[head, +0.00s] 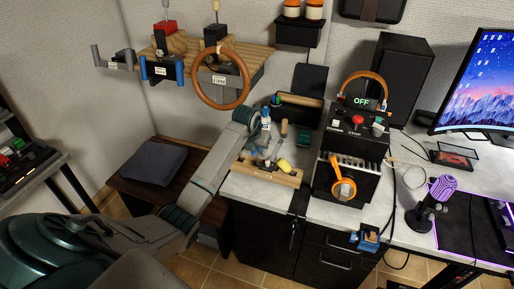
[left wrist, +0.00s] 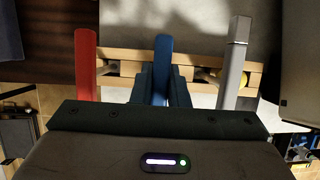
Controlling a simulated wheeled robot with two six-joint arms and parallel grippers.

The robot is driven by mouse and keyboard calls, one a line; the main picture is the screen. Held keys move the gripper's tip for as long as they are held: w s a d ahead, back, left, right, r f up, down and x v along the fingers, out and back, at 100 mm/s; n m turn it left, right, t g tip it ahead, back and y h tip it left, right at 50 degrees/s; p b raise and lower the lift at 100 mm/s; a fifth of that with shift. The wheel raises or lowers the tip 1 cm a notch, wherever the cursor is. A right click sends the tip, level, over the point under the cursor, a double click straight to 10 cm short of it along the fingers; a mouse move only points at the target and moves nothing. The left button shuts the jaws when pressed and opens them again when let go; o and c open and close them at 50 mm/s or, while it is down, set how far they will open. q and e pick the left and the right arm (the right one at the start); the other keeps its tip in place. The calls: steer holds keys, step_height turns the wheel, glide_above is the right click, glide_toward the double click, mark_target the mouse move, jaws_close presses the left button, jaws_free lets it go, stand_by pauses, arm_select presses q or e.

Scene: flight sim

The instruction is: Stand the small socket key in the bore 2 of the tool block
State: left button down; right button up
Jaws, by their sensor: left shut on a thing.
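The wooden tool block (head: 288,179) lies near the left front edge of the grey worktop, and its pale wood and round bores also show in the left wrist view (left wrist: 118,84). My left gripper (head: 263,153) is just above the block, shut on a slim thing that I take to be the small socket key; fingers and arm hide most of it. In the left wrist view a blue bar stands at the middle of my gripper (left wrist: 163,75), between a red bar (left wrist: 85,60) and a grey bar (left wrist: 237,60). I cannot tell whether the key's tip touches a bore. My right gripper is out of view.
A yellow-handled tool (head: 284,165) is at the block, near a brown-handled one (head: 284,128). A black control box (head: 352,150) with an orange-handled lever stands close on the right. A wooden organiser (head: 297,108) stands behind. A steering wheel (head: 221,79) hangs near my arm.

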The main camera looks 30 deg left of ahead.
arm_select(q)
steer(key=shift+f+b, duration=0.45)
steer(key=shift+f, duration=0.3)
steer(key=c, duration=1.3)
jaws_free()
steer(key=shift+c, duration=0.2)
